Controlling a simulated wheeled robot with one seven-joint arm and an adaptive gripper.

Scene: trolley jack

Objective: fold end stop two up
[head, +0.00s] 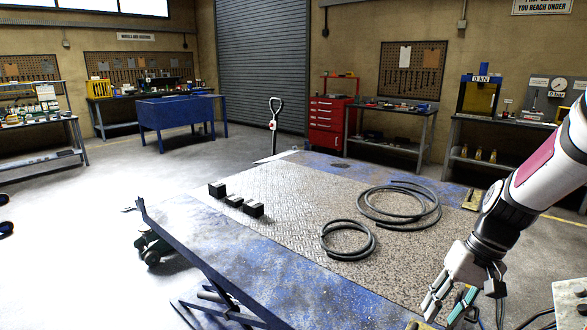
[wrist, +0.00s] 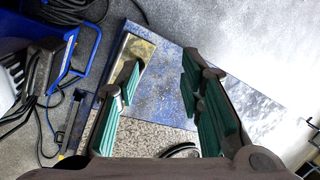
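My gripper (head: 450,305) is at the lower right in the head view, beside the near right part of the blue-edged platform (head: 300,215). In the wrist view my gripper (wrist: 160,100) has its two green-padded fingers wide apart with nothing between them. A worn brass-coloured plate, seemingly an end stop, (wrist: 140,50) lies flat at the platform's corner, partly behind the left finger. In the head view one such plate (head: 470,200) is at the platform's right edge and another (head: 413,326) is cut off at the bottom. Their numbers are not readable.
Two coiled dark hoses (head: 400,205) (head: 347,240) and several black blocks (head: 234,201) lie on the platform. A blue machine with a handle and cables (wrist: 70,60) stands beside the platform in the wrist view. Grey floor (head: 130,185) is open at the left.

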